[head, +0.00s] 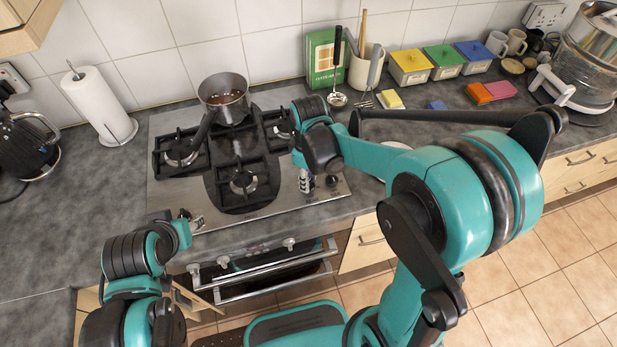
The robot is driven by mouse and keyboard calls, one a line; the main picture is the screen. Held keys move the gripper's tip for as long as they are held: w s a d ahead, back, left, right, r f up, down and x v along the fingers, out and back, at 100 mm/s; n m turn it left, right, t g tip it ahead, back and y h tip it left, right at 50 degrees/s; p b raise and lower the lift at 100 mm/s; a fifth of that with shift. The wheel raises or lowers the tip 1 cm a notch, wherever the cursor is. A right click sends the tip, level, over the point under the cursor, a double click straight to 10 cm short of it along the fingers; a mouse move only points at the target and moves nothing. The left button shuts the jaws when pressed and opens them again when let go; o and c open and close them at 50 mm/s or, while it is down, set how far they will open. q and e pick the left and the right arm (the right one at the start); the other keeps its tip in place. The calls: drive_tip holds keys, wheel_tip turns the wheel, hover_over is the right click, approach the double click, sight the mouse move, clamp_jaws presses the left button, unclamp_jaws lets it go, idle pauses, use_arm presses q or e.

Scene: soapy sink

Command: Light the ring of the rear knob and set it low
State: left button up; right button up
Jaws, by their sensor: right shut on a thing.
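The steel gas hob (168,203) is set in the grey counter, with black grates over its burners. A dark hob knob (332,181) shows at its front right corner. My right gripper (306,184) is at the hob's right side, just left of that knob, pointing down and shut on a knob that its fingers mostly hide. I cannot tell whether that is the rear knob. A steel pan (225,100) with dark contents stands on the back burner. I see no flame at any burner. My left gripper (190,220) is at the hob's front left edge, apart from the knobs; its jaws are unclear.
The pan's dark handle points toward the front left. An oven door with a rail (275,270) is below the hob. A paper towel roll (98,104) and a black kettle (25,148) stand left.

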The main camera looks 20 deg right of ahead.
drive_tip(key=n, duration=0.4)
drive_tip(key=shift+n, duration=2)
drive_tip(key=o, duration=1.2)
wheel_tip(320, 180, up, 12)
